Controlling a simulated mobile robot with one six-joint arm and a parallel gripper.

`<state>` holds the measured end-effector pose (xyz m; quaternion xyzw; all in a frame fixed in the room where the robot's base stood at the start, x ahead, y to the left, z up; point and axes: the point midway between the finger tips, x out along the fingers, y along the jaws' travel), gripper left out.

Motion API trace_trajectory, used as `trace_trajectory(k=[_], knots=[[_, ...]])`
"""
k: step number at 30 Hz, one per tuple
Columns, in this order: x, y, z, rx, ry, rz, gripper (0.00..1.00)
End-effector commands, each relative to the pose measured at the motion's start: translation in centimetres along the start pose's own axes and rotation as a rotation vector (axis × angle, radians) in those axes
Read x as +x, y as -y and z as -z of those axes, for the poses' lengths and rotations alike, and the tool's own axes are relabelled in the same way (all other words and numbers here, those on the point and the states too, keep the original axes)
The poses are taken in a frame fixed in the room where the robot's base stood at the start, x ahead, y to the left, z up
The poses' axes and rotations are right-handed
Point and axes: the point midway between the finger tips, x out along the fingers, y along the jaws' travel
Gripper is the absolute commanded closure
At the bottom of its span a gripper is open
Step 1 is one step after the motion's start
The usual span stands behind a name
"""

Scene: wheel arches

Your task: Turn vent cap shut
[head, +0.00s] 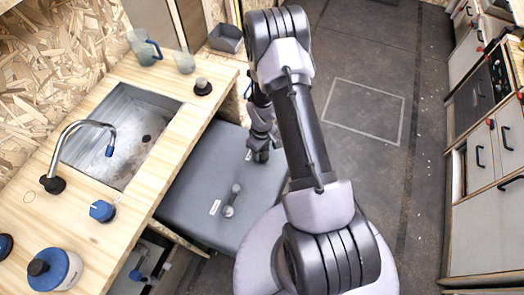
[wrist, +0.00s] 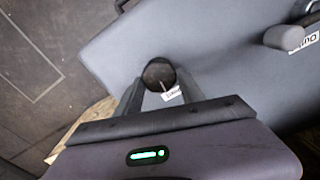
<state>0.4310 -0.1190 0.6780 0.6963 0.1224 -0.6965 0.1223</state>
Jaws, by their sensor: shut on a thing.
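A dark round cap (wrist: 158,73) sits on the top of the grey tank (wrist: 225,45), and I take it for the vent cap. It has a pale line on its face. My gripper (wrist: 159,84) is shut on this cap, one finger on each side. A small white label lies beside the cap, partly hidden by a finger. In the head view my gripper (head: 260,152) is low over the far right part of the tank (head: 190,190). There my arm and gripper hide most of the cap.
A grey knobbed fitting (head: 231,204) stands on the tank with a white label beside it. The wooden counter (head: 195,120) with a sink (head: 120,135) and tap borders the tank at left. Open floor (head: 365,60) lies at right, before the cabinets (head: 485,190).

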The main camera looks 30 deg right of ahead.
Motion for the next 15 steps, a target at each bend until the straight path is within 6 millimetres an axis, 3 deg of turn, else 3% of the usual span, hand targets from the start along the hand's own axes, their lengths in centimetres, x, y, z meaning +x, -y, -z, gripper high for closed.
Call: trace_trajectory(k=[15], knots=[[-0.02,0.03,0.03,-0.107,-0.001,-0.001,0.94]])
